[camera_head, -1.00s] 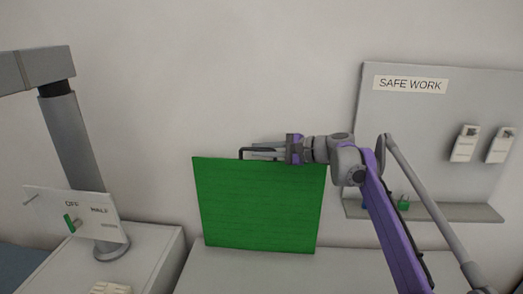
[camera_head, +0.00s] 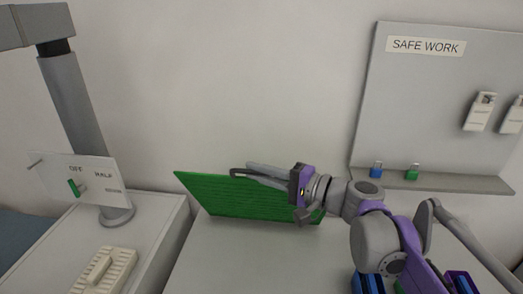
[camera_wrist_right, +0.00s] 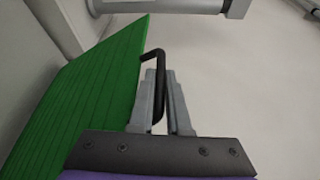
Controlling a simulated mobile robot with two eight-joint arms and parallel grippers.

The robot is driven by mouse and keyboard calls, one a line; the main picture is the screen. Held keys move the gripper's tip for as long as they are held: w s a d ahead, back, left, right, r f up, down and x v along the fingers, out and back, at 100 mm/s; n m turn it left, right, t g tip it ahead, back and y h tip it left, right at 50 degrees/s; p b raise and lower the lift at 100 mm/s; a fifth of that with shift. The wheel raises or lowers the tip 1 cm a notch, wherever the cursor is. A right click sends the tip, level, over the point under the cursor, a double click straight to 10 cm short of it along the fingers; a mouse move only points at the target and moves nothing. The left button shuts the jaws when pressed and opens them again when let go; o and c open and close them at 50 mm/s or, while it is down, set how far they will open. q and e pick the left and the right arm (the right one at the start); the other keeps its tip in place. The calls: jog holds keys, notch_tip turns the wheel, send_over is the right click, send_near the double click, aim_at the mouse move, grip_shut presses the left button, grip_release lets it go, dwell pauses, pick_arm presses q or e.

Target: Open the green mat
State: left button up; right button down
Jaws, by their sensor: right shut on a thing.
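The green mat (camera_head: 262,197) is a flat ribbed green panel above the back of a pale bench top. In the head view it is strongly foreshortened and its near edge hides part of the wall. In the right wrist view it (camera_wrist_right: 92,95) fills the left side, seen at a slant. A dark bar handle (camera_wrist_right: 154,57) stands at its edge. My right gripper (camera_head: 250,174) is shut on the handle, which passes between its fingers (camera_wrist_right: 160,85) in the wrist view. My left gripper is not in view.
A grey panel marked SAFE WORK (camera_head: 430,95) stands at the right with a ledge holding a blue padlock (camera_head: 376,170) and a green padlock (camera_head: 412,172). The bench top (camera_head: 240,260) in front is clear.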

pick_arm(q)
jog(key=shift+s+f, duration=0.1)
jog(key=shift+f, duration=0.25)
pick_arm(e)
jog(key=shift+n, duration=0.7)
jog(key=shift+s+a+f, duration=0.15)
jog(key=shift+s+f, duration=0.3)
jog(key=shift+s, duration=0.25)
jog(key=shift+s+a+f, duration=0.15)
jog(key=shift+s+f, duration=0.3)
jog(key=shift+s, duration=0.25)
jog(key=shift+s+a+f, duration=0.15)
jog(key=shift+s+f, duration=0.3)
jog(key=shift+s, duration=0.25)
jog(key=c, duration=1.2)
grip_release()
jog(key=shift+o, duration=0.2)
pick_arm(q)
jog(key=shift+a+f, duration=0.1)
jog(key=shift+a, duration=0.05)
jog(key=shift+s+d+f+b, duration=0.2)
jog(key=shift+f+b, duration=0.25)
jog(key=shift+b, duration=0.1)
pick_arm(e)
jog(key=v, duration=1.1)
jog(key=shift+f, duration=0.25)
